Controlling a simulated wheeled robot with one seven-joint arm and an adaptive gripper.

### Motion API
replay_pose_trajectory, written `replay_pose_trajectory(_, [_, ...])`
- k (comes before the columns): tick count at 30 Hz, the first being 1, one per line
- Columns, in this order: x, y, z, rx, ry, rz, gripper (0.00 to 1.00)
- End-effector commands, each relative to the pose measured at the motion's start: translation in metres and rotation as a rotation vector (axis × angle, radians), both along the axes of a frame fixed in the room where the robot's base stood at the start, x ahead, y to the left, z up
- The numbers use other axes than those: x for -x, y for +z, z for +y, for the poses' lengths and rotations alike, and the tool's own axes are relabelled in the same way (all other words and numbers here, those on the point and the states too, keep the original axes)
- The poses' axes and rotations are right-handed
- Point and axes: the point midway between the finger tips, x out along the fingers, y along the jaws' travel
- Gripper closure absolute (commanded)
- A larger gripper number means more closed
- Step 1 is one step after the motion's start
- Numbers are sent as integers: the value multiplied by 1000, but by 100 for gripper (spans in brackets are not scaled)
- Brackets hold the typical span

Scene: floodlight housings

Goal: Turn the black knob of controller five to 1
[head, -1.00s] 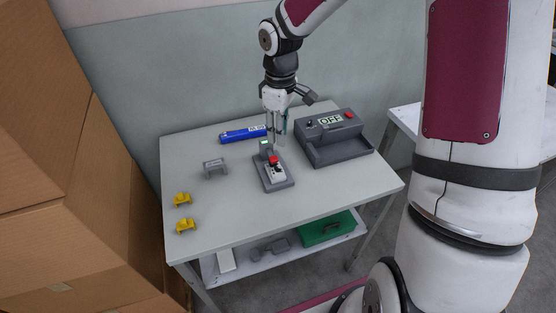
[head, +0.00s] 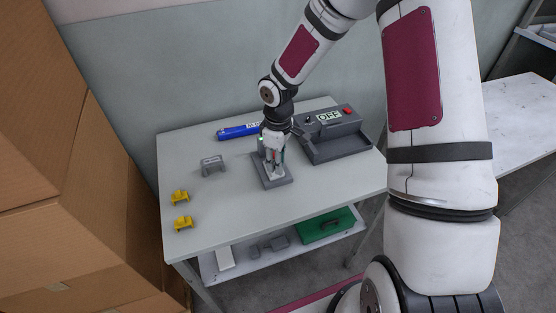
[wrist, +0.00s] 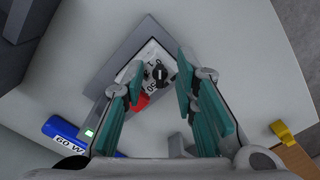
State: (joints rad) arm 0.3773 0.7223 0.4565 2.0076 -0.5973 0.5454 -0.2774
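A controller with a dark grey base (head: 284,182) stands on the table. In the wrist view its pale face (wrist: 150,57) carries a black knob (wrist: 158,73) with a white mark, printed characters too small to read, and a red button (wrist: 140,102). A small green light (wrist: 89,133) shows on its grey housing. My gripper (head: 274,167) points down over the controller and hides much of its face in the head view. In the wrist view my gripper (wrist: 160,70) has its teal fingers apart, with the knob showing between the tips; contact cannot be told.
A blue box (head: 236,132) marked 60 W lies behind the controller. A grey tester (head: 350,146) reading OFF stands to the right. A grey bracket (head: 213,165) and two yellow pieces (head: 181,197) are at left. The table front (head: 235,220) is clear.

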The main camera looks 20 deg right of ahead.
Motion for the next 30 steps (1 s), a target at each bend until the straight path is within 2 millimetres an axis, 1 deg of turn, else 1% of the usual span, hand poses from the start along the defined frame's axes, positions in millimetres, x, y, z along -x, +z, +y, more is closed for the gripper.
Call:
replay_pose_trajectory(3, [0, 0, 0, 0, 0, 0, 73])
replay_pose_trajectory(4, [0, 0, 0, 0, 0, 0, 78])
replay_pose_trajectory(5, [0, 0, 0, 0, 0, 0, 85])
replay_pose_trajectory(6, [0, 0, 0, 0, 0, 0, 94])
replay_pose_trajectory(7, [0, 0, 0, 0, 0, 0, 100])
replay_pose_trajectory(15, [0, 0, 0, 0, 3, 0, 100])
replay_pose_trajectory(30, [0, 1, 0, -1, 62, -1, 100])
